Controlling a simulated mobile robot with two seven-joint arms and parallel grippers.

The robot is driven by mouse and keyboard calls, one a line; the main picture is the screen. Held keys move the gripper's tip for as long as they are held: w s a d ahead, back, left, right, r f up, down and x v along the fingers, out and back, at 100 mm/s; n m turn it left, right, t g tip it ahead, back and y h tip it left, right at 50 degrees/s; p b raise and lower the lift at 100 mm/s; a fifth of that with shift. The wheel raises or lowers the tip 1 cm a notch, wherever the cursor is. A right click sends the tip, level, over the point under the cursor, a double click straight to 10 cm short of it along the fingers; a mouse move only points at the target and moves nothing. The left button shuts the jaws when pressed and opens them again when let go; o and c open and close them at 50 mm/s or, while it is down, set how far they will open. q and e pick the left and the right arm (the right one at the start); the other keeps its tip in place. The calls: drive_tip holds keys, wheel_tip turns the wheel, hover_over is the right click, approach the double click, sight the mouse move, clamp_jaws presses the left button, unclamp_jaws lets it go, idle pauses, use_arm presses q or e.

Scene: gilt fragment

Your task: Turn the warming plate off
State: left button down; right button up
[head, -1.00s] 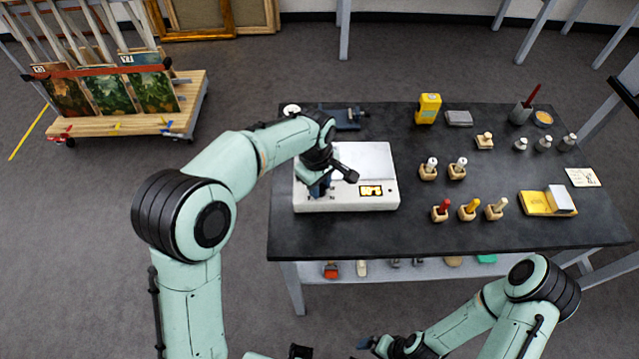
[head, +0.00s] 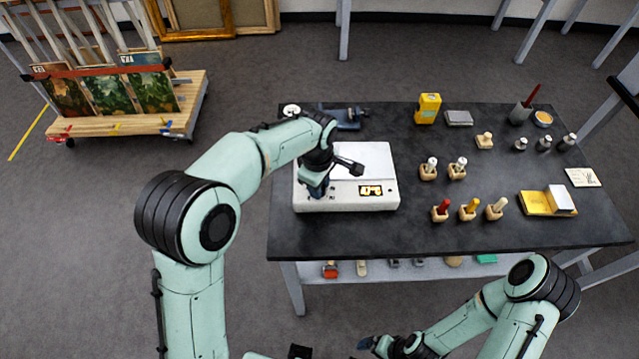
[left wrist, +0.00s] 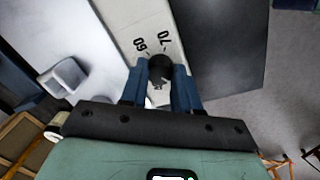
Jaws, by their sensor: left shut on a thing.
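The warming plate (head: 366,158) is a white box with a pale flat top on the left part of the dark table. An amber lit display (head: 378,190) shows on its front, its digits too small to read surely. My left gripper (head: 318,188) reaches down to the left of the display. In the left wrist view its blue fingers are shut on a round black knob (left wrist: 160,70), beside the printed marks 60 and 70. My right gripper (head: 378,344) is low at the bottom edge, off the table, and its jaws are not clear.
The dark table (head: 420,233) also holds stamps in wooden holders (head: 468,210), a yellow booklet (head: 540,203), a yellow box (head: 428,108) and small bottles (head: 544,143). A blue-grey tool (head: 347,118) lies behind the plate. A wooden cart (head: 180,110) with paintings stands left.

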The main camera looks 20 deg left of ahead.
use_arm(q)
drive_tip(key=c, duration=1.1)
unclamp_jaws()
wheel_tip(320, 180, up, 13)
drive_tip(key=p, duration=0.1)
drive_tip(key=shift+s+a+r+p, duration=0.2)
drive_tip(key=shift+s+p, duration=0.1)
drive_tip(key=shift+s, duration=0.1)
use_arm(e)
drive_tip(key=shift+w+r, duration=0.75)
drive_tip(key=shift+r, duration=0.3)
